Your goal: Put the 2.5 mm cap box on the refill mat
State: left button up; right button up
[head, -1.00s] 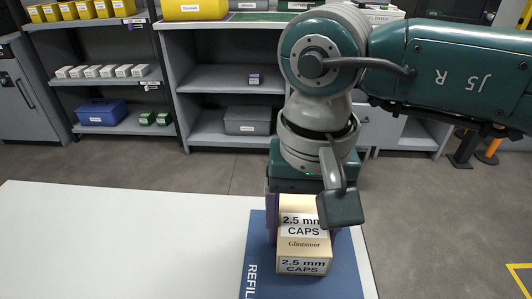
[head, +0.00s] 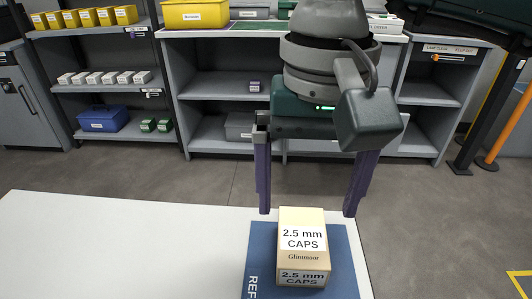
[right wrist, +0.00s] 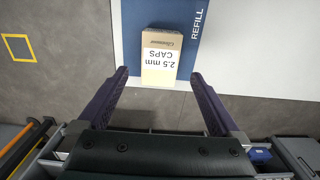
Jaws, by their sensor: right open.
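The 2.5 mm cap box (head: 303,247) is a tan carton with white labels. It stands on the blue refill mat (head: 342,262) on the white table, and in the right wrist view the box (right wrist: 161,60) lies within the blue mat (right wrist: 190,20), close to its edge. My right gripper (head: 307,212) is open and empty. Its two purple fingers are spread wide, above and behind the box and apart from it. In the right wrist view the fingertips (right wrist: 159,76) are to either side of the box's near end. My left gripper is not in view.
The white table (head: 120,245) is clear to the left of the mat. Behind it, across the floor, stand shelves with yellow bins (head: 84,17), a blue bin (head: 102,118) and small boxes. An orange post (head: 508,130) stands at the right.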

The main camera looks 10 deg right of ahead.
jog(key=s+a+r+m+g+y, duration=0.1)
jog(key=s+a+r+m+y, duration=0.25)
jog(key=a+r+y, duration=0.45)
jog(key=s+a+r+m+g+y, duration=0.1)
jog(key=s+a+r+m+y, duration=0.25)
jog(key=a, duration=0.85)
notch_tip(320, 180, up, 12)
jog(key=w+m+t+y, duration=0.1)
jog(key=m+t+y, duration=0.4)
jog(key=m+y, duration=0.4)
jog(key=w+d+r+m+t, duration=0.45)
jog(key=m+t, duration=0.35)
jog(key=m, duration=0.3)
jog(key=m+t+h, duration=0.6)
jog(key=m+h, duration=1.3)
jog(key=m, duration=0.9)
send_over(303, 235)
jog(key=w+d, duration=0.2)
jog(key=w, duration=0.3)
notch_tip(303, 235, down, 14)
jog(key=s+d+f+m+g+h, duration=0.1)
jog(key=s+d+f+m+g, duration=0.25)
jog(key=f, duration=0.25)
jog(key=s+d+f+m+g+h, duration=0.1)
jog(key=s+d+f+m+g, duration=0.15)
jog(key=s+f+m, duration=0.35)
jog(key=s+f+m+g, duration=0.2)
jog(key=s+f+g, duration=0.5)
jog(key=s, duration=0.5)
jog(key=shift+f+y, duration=0.35)
